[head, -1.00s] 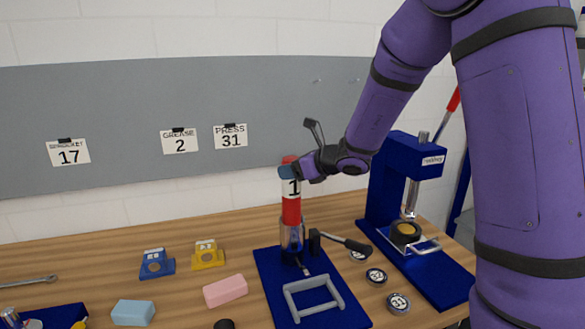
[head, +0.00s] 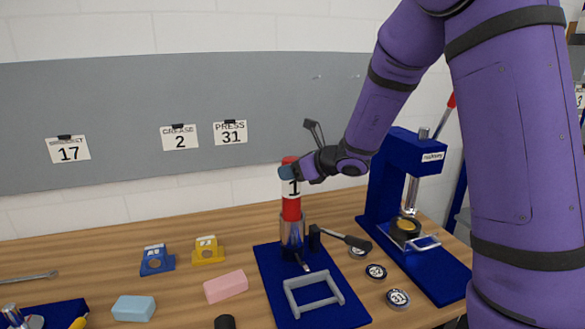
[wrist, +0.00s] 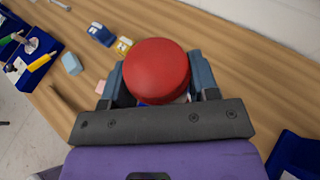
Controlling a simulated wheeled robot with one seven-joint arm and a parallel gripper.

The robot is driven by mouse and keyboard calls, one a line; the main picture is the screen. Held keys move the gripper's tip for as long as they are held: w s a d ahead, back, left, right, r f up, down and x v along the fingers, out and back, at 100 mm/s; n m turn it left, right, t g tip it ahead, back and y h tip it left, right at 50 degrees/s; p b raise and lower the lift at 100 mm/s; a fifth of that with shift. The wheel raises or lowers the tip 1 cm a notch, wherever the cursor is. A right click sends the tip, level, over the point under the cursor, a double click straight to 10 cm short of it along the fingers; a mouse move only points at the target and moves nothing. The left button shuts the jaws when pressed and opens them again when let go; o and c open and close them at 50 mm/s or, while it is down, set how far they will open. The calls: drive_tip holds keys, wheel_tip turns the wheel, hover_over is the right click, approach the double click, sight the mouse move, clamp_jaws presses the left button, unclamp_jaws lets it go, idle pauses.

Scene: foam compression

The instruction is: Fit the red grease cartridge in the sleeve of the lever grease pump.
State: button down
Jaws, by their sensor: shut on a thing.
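The red grease cartridge (head: 291,208) stands upright with a white label band marked 1. Its lower end is inside or directly over the clear-and-metal sleeve (head: 291,232) of the lever grease pump; how deep it sits is hard to tell. In the wrist view the cartridge's round red top (wrist: 156,70) fills the space between the fingers.
A blue press (head: 385,190) stands to the right, with several round tins (head: 398,299) between it and the pump. A pink block (head: 226,286), a light blue block (head: 134,308), and blue (head: 157,260) and yellow (head: 207,251) holders lie to the left. A grey frame (head: 314,295) is on the pump base's front.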

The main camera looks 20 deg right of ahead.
sight(300, 188)
drive_tip(key=shift+f, duration=3.05)
idle(0.6)
drive_tip(key=shift+c, duration=1.5)
unclamp_jaws()
drive_tip(key=v, duration=1)
drive_tip(key=shift+s+d, duration=0.2)
drive_tip(key=shift+s, duration=0.1)
drive_tip(key=shift+r, duration=0.15)
